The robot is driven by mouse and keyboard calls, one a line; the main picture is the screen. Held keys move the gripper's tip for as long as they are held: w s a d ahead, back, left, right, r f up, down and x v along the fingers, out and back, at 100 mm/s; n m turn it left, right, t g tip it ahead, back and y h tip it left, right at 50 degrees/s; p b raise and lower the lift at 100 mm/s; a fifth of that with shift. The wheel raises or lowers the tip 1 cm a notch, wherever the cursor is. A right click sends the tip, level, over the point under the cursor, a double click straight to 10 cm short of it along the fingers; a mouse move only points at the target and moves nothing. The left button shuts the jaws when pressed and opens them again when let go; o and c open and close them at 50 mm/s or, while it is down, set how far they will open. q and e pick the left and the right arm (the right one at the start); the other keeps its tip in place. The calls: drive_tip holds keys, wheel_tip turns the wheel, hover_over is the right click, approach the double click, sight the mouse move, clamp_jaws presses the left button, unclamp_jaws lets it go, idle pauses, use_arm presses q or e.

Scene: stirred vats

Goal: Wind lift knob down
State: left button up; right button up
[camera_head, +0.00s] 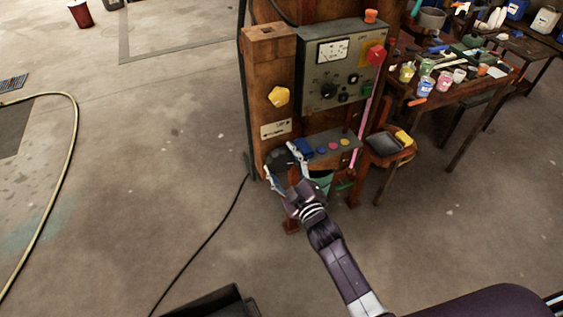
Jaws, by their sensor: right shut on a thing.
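A dark round knob (279,157) sits low on the front of the wooden post (268,60), below a small label plate (276,129) with arrows. I take it to be the lift knob; the lettering is too small to read surely. My right gripper (286,164) reaches up from below, its fingers on both sides of the dark knob and shut on it. The fingers and wrist hide part of the knob. A yellow faceted knob (278,97) sits higher on the same post, clear of the gripper. My left gripper is not in view.
A grey control box (340,68) with a dial and a red knob (376,55) is right of the post. A small shelf (346,149) holds coloured discs. A cluttered table (480,88) stands at right. A black cable crosses the floor; the floor at left is mostly clear.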

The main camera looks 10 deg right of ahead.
drive_tip(key=n+b, duration=0.1)
drive_tip(key=n, duration=0.4)
drive_tip(key=shift+f+n+b, duration=0.2)
drive_tip(key=shift+n+b, duration=0.1)
drive_tip(key=shift+b, duration=0.1)
drive_tip(key=n+b, duration=0.2)
drive_tip(key=n, duration=0.4)
drive_tip(key=n+b, duration=0.1)
drive_tip(key=n, duration=0.4)
drive_tip(key=shift+r, duration=0.1)
drive_tip(key=n, duration=0.4)
drive_tip(key=shift+n, duration=0.4)
drive_tip(key=o, duration=1.2)
drive_tip(key=shift+c, duration=0.2)
drive_tip(key=shift+r, duration=0.1)
